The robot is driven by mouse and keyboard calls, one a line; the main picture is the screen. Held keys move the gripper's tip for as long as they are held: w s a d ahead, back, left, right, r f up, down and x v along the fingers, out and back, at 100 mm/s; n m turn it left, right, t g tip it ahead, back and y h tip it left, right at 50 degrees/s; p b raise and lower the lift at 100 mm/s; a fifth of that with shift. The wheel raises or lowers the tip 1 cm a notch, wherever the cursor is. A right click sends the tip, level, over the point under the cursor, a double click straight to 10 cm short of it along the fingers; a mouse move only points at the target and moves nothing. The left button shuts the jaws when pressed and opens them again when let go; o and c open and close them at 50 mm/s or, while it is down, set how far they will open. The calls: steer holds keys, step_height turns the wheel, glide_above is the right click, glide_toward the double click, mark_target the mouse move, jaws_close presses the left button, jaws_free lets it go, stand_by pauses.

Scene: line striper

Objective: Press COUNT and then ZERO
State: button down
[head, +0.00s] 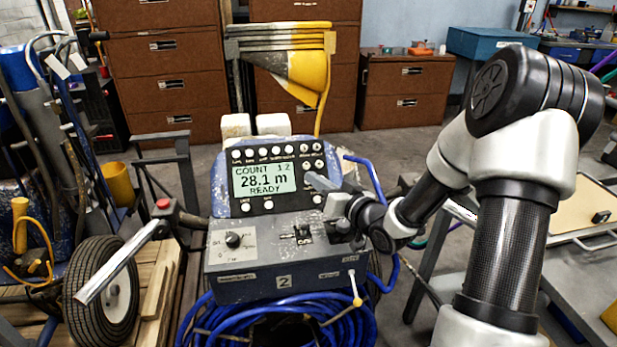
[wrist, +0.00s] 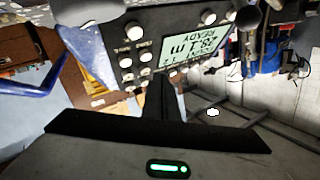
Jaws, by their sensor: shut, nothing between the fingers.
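The striper's dark control panel (head: 224,190) carries a lit screen (head: 264,181) reading COUNT 12, 28.1 m, READY. Round white buttons line its top, right side and bottom; their small labels are too small to read for sure, so I cannot tell which are COUNT and ZERO. My gripper (head: 314,181) is shut and empty, just right of the screen, by the right-hand buttons (head: 306,164). In the wrist view the screen (wrist: 200,50) is upside down, and the shut fingers (wrist: 161,82) point at the panel near several buttons (wrist: 127,62). I cannot tell whether they touch.
Below the panel is a grey box (head: 283,256) with a knob (head: 233,240) and switches. A coiled blue hose (head: 270,323) hangs beneath it. A handlebar (head: 120,262) with a red knob sticks out at left. Brown cabinets (head: 165,84) stand behind; a metal bench is at right.

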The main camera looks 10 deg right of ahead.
steer(key=shift+s+r+p, duration=0.5)
steer(key=shift+s+r, duration=0.35)
